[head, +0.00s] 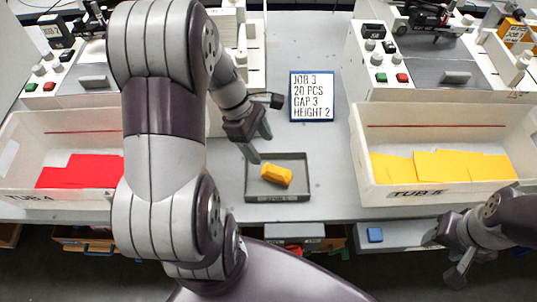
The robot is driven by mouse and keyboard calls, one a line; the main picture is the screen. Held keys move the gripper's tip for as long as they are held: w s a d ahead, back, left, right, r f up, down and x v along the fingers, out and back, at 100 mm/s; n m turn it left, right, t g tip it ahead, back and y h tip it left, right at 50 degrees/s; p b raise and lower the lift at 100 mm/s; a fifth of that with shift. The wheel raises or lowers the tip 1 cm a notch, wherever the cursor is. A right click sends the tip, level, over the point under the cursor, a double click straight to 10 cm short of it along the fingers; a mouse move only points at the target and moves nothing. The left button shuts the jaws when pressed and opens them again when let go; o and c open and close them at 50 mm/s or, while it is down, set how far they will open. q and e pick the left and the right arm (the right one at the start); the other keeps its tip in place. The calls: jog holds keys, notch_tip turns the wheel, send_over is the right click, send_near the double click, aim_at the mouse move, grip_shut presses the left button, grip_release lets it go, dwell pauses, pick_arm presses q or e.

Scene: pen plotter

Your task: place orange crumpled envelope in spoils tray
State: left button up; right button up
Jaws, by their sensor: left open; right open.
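A crumpled orange-yellow envelope (276,175) lies in the middle of a shallow grey tray (290,195). The tray sits near the front edge of the table, and its front label is too small to read surely. My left gripper (262,148) is open and empty above the back left part of the tray, apart from the envelope. My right gripper (449,262) is open and empty at the lower right, in front of the table's edge.
Tub 4 (75,196) with red envelopes stands left, partly hidden by my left arm. Tub 5 (440,187) with yellow envelopes stands right. A job sign (312,96) stands behind the tray. Plotter machines (425,60) stand behind the tubs. A blue block (375,234) sits below the table edge.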

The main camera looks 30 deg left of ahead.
pick_arm(q)
jog(key=s+d+r+m+y, duration=0.1)
jog(key=d+m+y, duration=0.1)
jog(key=m, duration=0.8)
jog(key=s+d+m+y, duration=0.2)
jog(key=d+m, duration=0.3)
jog(key=m, duration=0.5)
jog(key=shift+s+r+t, duration=0.2)
jog(key=shift+r+t, duration=0.15)
jog(key=shift+t, duration=0.05)
